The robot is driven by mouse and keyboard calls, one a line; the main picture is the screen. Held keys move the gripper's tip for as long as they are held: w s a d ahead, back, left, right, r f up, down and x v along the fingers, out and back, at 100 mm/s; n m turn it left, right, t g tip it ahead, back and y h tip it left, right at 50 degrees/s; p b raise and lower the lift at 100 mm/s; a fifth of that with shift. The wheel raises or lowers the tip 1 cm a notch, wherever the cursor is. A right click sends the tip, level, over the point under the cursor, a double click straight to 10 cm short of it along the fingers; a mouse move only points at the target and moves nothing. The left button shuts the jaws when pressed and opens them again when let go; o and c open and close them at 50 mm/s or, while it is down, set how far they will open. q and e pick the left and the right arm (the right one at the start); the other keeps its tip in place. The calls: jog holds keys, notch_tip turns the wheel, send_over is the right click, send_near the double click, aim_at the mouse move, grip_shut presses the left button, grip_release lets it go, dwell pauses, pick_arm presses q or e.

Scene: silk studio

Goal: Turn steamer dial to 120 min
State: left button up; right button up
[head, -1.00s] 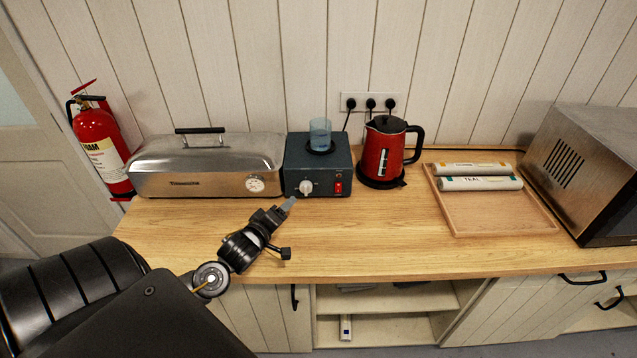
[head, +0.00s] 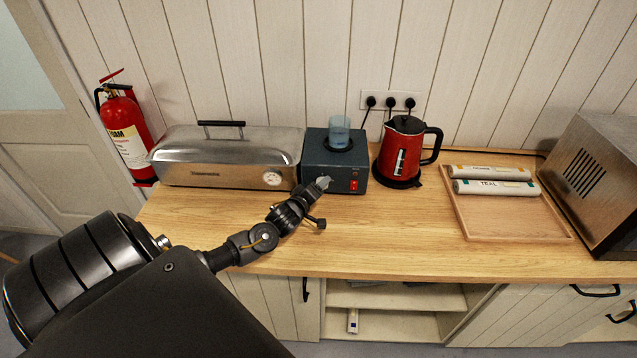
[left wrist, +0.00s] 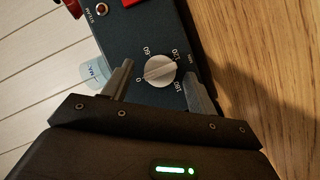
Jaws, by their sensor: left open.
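The steamer's dark blue-grey control box (head: 318,150) stands on the wooden counter beside the long metal steamer chest (head: 235,165). Its pale round dial (left wrist: 160,71) shows in the left wrist view, with marks 0, 60, 120 and 180 and "MIN" around it. The dial's ridge lies slanted, one end towards the 0 mark; I cannot tell which end is the pointer. My left gripper (left wrist: 158,70) is open, one finger on each side of the dial, with gaps visible. In the head view the left gripper (head: 322,184) is at the box's front and largely hides the dial. My right gripper is not in view.
A red switch (head: 354,185) is on the box front, right of the dial. A clear blue tank (head: 340,132) sits on top. A red kettle (head: 402,150) stands close to the right, then a wooden tray (head: 510,225) with two rolls. The front counter is clear.

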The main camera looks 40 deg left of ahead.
pick_arm(q)
jog(key=shift+w+f, duration=0.1)
jog(key=shift+w, duration=0.1)
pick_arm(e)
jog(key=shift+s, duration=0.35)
pick_arm(q)
jog(key=shift+c, duration=0.5)
